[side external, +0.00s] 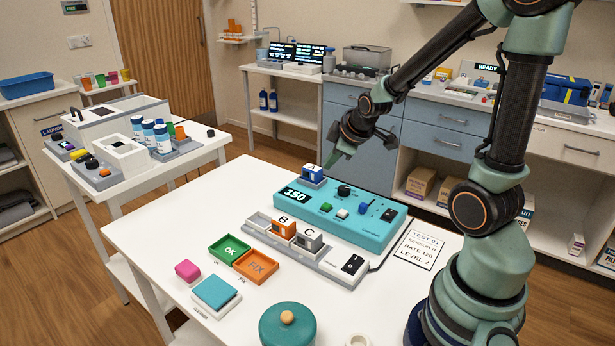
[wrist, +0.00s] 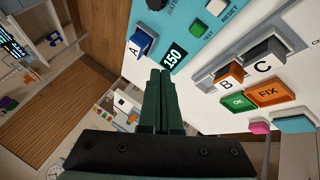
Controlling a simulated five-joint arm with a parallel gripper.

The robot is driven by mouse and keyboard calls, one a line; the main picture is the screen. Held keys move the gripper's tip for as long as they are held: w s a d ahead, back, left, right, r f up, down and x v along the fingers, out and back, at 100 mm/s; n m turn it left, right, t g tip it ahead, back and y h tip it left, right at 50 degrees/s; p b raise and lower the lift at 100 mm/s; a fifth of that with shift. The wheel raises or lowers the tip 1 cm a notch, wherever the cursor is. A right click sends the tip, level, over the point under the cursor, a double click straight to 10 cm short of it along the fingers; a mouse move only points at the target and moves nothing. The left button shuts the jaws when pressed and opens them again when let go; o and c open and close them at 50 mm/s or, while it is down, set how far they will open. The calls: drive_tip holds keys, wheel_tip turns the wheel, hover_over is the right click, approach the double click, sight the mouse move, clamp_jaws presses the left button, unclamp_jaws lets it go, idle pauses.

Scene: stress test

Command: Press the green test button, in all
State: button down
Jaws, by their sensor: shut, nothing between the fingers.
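The green test button (side external: 326,207) is a small raised button on the top of the teal console (side external: 380,215), near the black knob (side external: 344,191) and a white button (side external: 342,213). In the wrist view the green button (wrist: 201,27) has the label TEST beside it, and the white button (wrist: 216,7) is marked RESET. My gripper (side external: 331,161) is shut and empty, in the air near the console's back left, above and beyond blue block A (side external: 312,174). In the wrist view its closed fingertips (wrist: 162,73) are apart from the button.
The display (side external: 295,195) reads 150. Orange block B (side external: 283,229) and grey block C (side external: 308,240) sit in a grey holder in front of the console. Green OK (side external: 230,249) and orange FIX (side external: 256,265) trays lie nearer. A printed card (side external: 419,249) lies to the right.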

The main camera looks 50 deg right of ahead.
sight(328, 206)
idle(0.3)
drive_tip(key=shift+f, duration=4.4)
drive_tip(key=shift+f, duration=0.15)
drive_tip(key=shift+f, duration=0.3)
drive_tip(key=shift+f, duration=0.45)
drive_tip(key=shift+r, duration=0.9)
